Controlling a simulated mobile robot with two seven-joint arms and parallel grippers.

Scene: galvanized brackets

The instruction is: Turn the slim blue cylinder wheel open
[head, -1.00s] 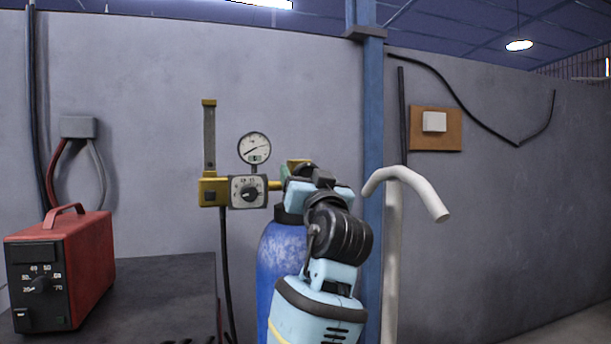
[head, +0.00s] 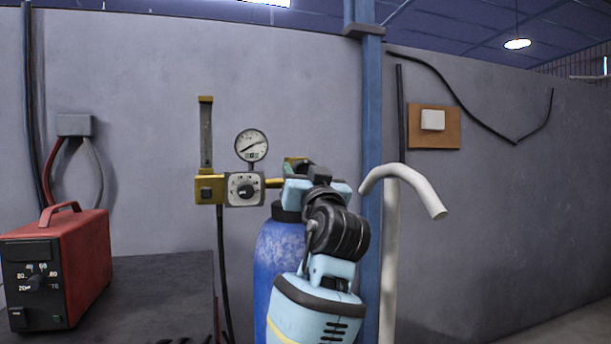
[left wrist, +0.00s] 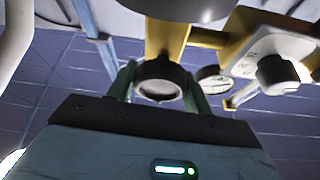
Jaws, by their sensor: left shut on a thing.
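The slim blue cylinder (head: 277,262) stands upright beside the blue post, partly hidden behind my left arm. Its wheel (left wrist: 158,88) shows in the left wrist view as a dark round knob with a pale face, between two green fingers. My left gripper (head: 296,164) is at the cylinder's top and shut on the wheel. In the head view my gripper and wrist hide the wheel. A brass valve body (left wrist: 166,36) joins above the wheel in the wrist view. My right gripper is not in view.
A round gauge (head: 251,145), a dial box (head: 244,189) and a brass flowmeter (head: 206,150) sit left of the cylinder top. A pale bent pipe (head: 391,240) stands close on the right. A red box (head: 70,265) rests on the dark bench (head: 165,285).

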